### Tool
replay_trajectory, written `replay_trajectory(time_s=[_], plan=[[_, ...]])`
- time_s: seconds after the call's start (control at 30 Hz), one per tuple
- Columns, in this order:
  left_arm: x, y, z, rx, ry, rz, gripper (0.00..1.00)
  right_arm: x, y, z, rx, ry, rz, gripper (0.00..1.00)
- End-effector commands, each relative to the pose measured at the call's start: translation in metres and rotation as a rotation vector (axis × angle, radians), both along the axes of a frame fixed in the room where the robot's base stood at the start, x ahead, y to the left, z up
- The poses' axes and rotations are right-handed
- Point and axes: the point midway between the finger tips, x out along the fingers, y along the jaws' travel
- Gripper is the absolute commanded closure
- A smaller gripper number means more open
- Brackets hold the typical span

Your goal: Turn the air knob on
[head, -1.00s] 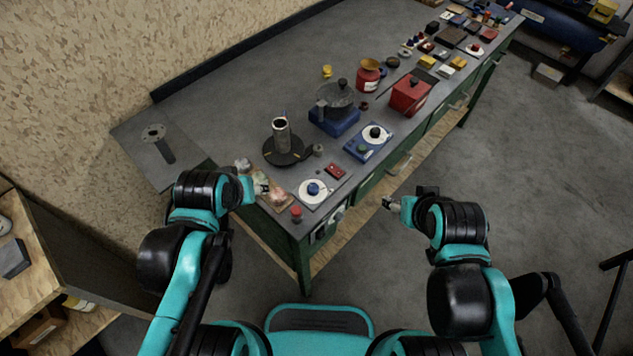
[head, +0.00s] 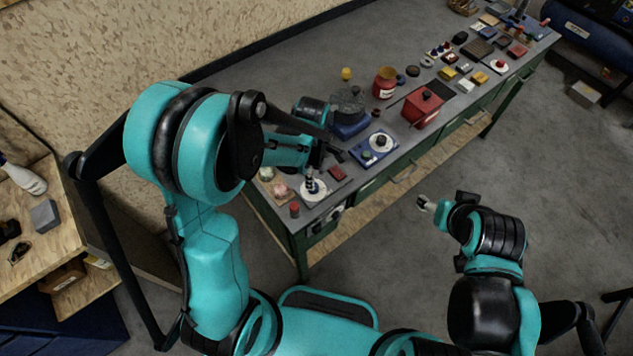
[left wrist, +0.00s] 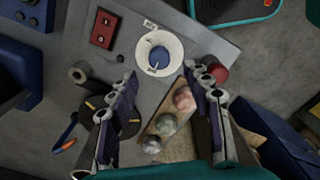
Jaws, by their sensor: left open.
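A round blue knob (left wrist: 158,57) sits on a white dial (left wrist: 146,47) with small labels at its edge, fixed on a grey plate. In the head view the white dial (head: 321,194) lies at the bench's near corner, with its knob largely hidden by my left gripper (head: 314,178). The left gripper (left wrist: 160,78) is open and empty, its two fingers apart and pointing toward the dial; I cannot tell whether it touches the knob. I cannot read the labels. My right gripper (head: 424,203) hangs off the bench's front side; its jaws are too small to tell.
A red button (head: 295,209) and a red switch box (head: 337,173) flank the dial. Round stones on a wooden board (left wrist: 165,122) lie close to the left fingers. A blue box with a white dial (head: 378,146) and a red box (head: 422,106) stand farther along the bench.

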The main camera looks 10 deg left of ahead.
Motion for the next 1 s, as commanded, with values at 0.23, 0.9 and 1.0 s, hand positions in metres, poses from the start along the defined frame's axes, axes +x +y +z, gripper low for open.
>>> replay_trajectory(time_s=[0.23,0.9,1.0], plan=[[0.001,0.000,-0.044,0.000,-0.002,-0.002,0.51,0.000,0.000,-0.014,0.000,0.000,0.000,0.39],[0.000,0.000,-0.062,0.000,-0.002,-0.003,0.98,0.000,0.000,-0.017,0.000,0.000,0.000,0.39],[0.000,0.000,-0.062,0.000,-0.002,-0.003,1.00,0.000,0.000,-0.017,0.000,0.000,0.000,0.39]])
